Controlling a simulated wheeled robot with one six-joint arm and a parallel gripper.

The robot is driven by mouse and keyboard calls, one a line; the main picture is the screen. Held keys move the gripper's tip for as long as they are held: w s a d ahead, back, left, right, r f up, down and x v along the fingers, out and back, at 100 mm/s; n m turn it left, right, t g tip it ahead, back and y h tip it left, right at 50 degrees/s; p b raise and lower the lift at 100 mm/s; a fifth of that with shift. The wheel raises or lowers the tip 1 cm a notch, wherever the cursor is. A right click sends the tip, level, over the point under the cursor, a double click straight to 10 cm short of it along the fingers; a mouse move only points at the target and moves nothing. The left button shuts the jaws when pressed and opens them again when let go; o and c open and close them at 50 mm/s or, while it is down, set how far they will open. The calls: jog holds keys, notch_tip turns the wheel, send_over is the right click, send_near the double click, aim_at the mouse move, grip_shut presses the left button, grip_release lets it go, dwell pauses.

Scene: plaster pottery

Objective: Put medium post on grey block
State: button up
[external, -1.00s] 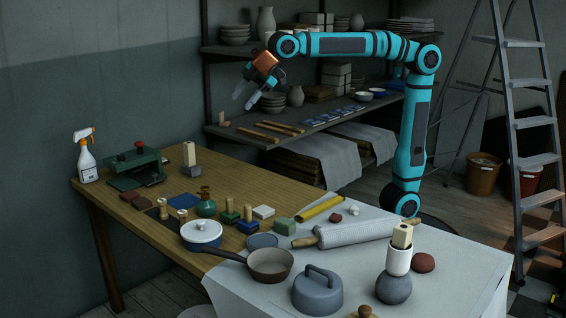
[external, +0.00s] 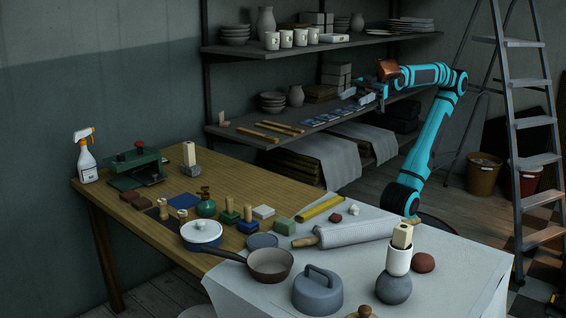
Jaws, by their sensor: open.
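A pale upright post (external: 189,154) stands on a grey block (external: 191,171) at the back of the wooden table. Shorter wooden posts stand further forward, including one on the left (external: 163,208) and one on a green block (external: 228,204). Another pale post (external: 402,235) stands in a white cup at the right. Which post is the medium one I cannot tell for sure. My gripper (external: 358,97) is open, with nothing seen in it. It is near the lower shelf, far behind and right of the posts.
The shelves (external: 320,47) hold bowls, vases and white mugs. A stepladder (external: 530,130) stands at the right. The wooden table's back middle is clear.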

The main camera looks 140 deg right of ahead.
jog(key=shift+t+y, duration=0.6)
jog(key=shift+t, duration=0.1)
jog(key=s+a, duration=0.1)
jog(key=s+a+f, duration=0.1)
jog(key=s, duration=0.2)
jog(key=shift+s+a+f, duration=0.3)
jog(key=shift+a+f, duration=0.05)
jog(key=shift+a, duration=0.05)
